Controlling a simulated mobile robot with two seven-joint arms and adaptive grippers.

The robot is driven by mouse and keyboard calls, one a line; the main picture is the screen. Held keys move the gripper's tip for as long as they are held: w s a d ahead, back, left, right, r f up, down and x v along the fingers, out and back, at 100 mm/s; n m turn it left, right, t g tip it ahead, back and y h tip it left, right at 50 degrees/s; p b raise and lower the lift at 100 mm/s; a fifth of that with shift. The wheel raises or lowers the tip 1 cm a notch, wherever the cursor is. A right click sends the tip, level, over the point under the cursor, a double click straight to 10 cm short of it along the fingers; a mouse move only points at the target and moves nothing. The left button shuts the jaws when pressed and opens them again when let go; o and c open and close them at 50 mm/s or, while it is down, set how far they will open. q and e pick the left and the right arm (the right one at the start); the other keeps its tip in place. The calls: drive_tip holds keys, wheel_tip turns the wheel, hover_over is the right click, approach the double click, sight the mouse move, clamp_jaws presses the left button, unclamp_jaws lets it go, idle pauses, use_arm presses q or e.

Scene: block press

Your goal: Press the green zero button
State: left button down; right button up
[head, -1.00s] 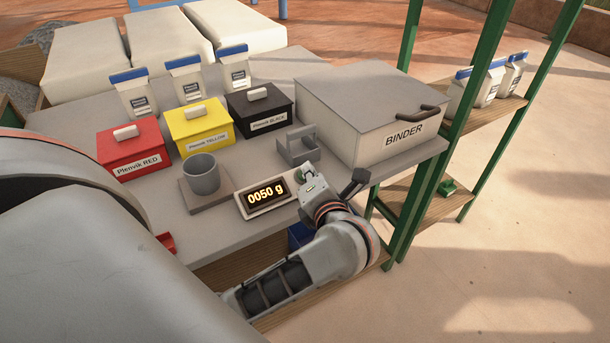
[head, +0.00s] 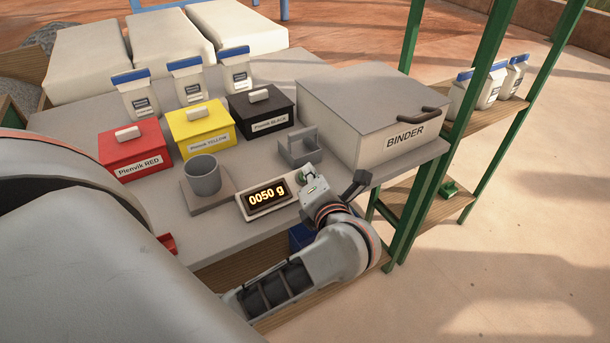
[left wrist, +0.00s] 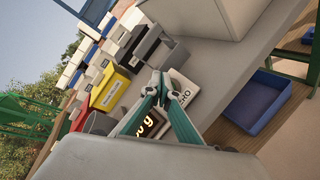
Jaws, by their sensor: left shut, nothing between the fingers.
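The scale's display unit (head: 246,211) stands at the front edge of the grey table and reads 0050 g. Its display (left wrist: 150,124) and part of its white panel with lettering (left wrist: 188,88) show in the left wrist view. My left gripper (head: 310,183) is over the right end of this unit. In the left wrist view its fingers (left wrist: 163,88) are shut with nothing between them. The green zero button is not clearly visible; the gripper covers that end of the panel. I cannot tell if the fingertips touch it. My right gripper is not in view.
A grey cup (head: 203,176) stands on the weighing plate (head: 208,205) left of the display. Red (head: 135,148), yellow (head: 200,128) and black (head: 261,110) boxes stand behind. A grey open holder (head: 298,148) and the BINDER box (head: 365,110) are close behind the gripper.

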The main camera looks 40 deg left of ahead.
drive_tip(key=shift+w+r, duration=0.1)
use_arm(q)
drive_tip(key=shift+a+f, duration=0.2)
drive_tip(key=shift+f, duration=0.2)
drive_tip(key=shift+w, duration=0.1)
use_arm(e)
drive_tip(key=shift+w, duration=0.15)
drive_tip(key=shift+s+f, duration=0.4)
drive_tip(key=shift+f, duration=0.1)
